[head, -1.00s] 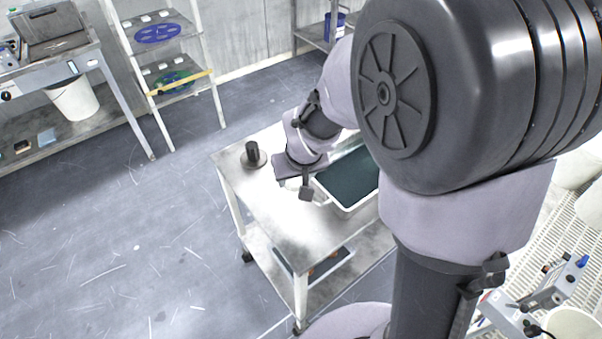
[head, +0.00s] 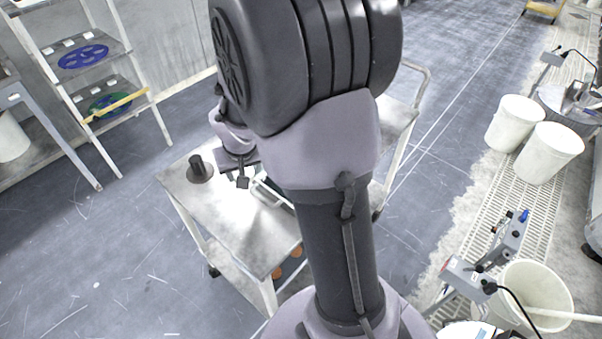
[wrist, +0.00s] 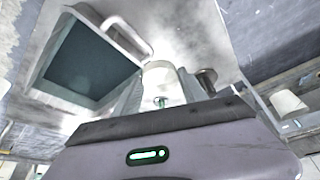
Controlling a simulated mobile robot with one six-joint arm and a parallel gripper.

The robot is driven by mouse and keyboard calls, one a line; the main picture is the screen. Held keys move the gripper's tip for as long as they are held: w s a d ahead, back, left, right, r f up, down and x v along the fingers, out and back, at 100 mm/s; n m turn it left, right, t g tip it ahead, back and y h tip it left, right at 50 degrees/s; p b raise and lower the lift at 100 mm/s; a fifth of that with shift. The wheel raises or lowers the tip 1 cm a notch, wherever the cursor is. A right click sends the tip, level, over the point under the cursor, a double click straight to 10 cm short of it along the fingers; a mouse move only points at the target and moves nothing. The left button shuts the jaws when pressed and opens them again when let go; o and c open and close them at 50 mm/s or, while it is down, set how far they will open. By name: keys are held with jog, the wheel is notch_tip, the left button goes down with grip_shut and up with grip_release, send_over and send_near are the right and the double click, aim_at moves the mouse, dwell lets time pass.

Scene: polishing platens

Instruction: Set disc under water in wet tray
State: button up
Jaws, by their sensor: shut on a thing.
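My gripper (head: 243,182) is over the steel cart (head: 235,222), beside the wet tray (head: 263,191), which my arm mostly hides in the head view. In the wrist view my gripper (wrist: 160,96) is shut on a pale, rounded piece (wrist: 159,70), which I take to be the disc; its underside and clearance above the cart cannot be told. The wet tray also shows in the wrist view (wrist: 117,35), left of the gripper, a pale rectangular tray with a handle and dark water inside. The held piece appears outside the tray.
A dark post on a round base (head: 200,168) stands on the cart's left part; it also shows in the wrist view (wrist: 207,77). A ladder-like rack (head: 90,62) stands at the back left. White buckets (head: 548,153) stand on grating at right. Floor left of the cart is clear.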

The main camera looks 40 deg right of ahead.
jog(key=s+d+f+m+h, duration=0.1)
jog(key=s+d+m, duration=0.3)
jog(key=d, duration=0.8)
jog(key=shift+g, duration=0.3)
jog(key=f+b, duration=0.6)
jog(key=f, duration=0.4)
jog(key=shift+w, duration=0.2)
jog(key=shift+r, duration=0.1)
grip_shut()
jog(key=o, duration=1.5)
grip_release()
jog(key=shift+c, duration=0.2)
